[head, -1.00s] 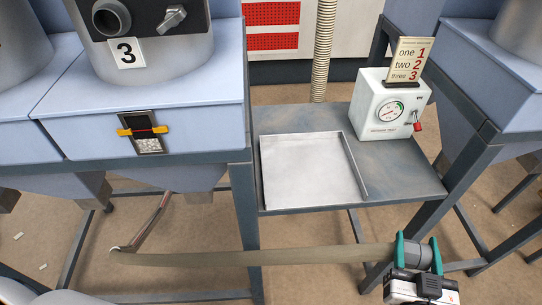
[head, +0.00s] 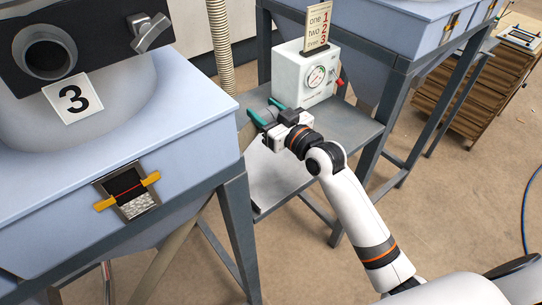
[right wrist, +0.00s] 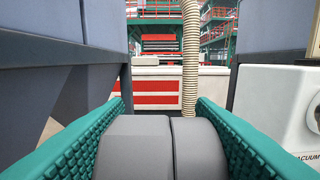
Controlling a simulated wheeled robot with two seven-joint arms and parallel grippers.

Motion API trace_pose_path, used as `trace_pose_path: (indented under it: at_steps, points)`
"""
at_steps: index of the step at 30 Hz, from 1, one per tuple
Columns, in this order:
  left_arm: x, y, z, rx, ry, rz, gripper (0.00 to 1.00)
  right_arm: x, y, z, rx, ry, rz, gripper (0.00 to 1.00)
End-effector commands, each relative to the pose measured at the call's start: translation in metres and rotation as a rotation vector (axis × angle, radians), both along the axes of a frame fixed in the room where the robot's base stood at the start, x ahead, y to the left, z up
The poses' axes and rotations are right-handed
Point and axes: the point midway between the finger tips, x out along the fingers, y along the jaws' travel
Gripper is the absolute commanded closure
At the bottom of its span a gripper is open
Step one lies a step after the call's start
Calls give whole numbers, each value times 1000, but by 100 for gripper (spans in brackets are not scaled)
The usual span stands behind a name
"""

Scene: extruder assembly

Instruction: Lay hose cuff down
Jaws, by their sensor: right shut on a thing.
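My right gripper (head: 264,114) has teal finger pads and is shut on the grey hose cuff (head: 267,124). In the right wrist view the cuff (right wrist: 150,150) sits between the two teal pads. The gripper is over the back of the low shelf, left of the white gauge box. I cannot tell whether the cuff touches the surface below. The tan hose (head: 163,266) runs down to the lower left, partly hidden behind the hopper stand. The metal tray (head: 282,182) lies on the shelf, partly hidden by my arm and the stand. My left gripper is not in view.
The white gauge box (head: 314,76) stands close right of the gripper, with a one-two-three card (head: 318,26) on top. The blue hopper stand (head: 200,135) marked 3 is close on the left. A ribbed vertical hose (head: 220,45) stands behind. The shelf (head: 350,128) has bare room at right.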

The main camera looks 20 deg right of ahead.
Motion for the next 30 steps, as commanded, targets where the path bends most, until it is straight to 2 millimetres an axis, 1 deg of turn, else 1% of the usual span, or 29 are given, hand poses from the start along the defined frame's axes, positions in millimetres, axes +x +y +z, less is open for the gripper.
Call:
trace_pose_path:
  at_steps: [2, 7, 9, 14, 19, 22, 30]
  points:
    - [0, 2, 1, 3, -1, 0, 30, 2, 0, -10, -2, 5, 3, 72]
    - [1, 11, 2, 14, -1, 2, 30, 2, -1, -42, -1, 6, 2, 72]
    - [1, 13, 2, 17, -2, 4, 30, 2, -1, -52, 0, 4, 1, 72]
    - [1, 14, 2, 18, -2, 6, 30, 2, -1, -66, -1, 3, 2, 72]
    - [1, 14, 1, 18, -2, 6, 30, 2, -1, -91, -3, 2, 2, 72]
    - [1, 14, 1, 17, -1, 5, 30, 2, -1, -96, 0, 1, 1, 72]
    - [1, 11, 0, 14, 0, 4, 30, 2, 0, -98, 0, 0, 1, 72]
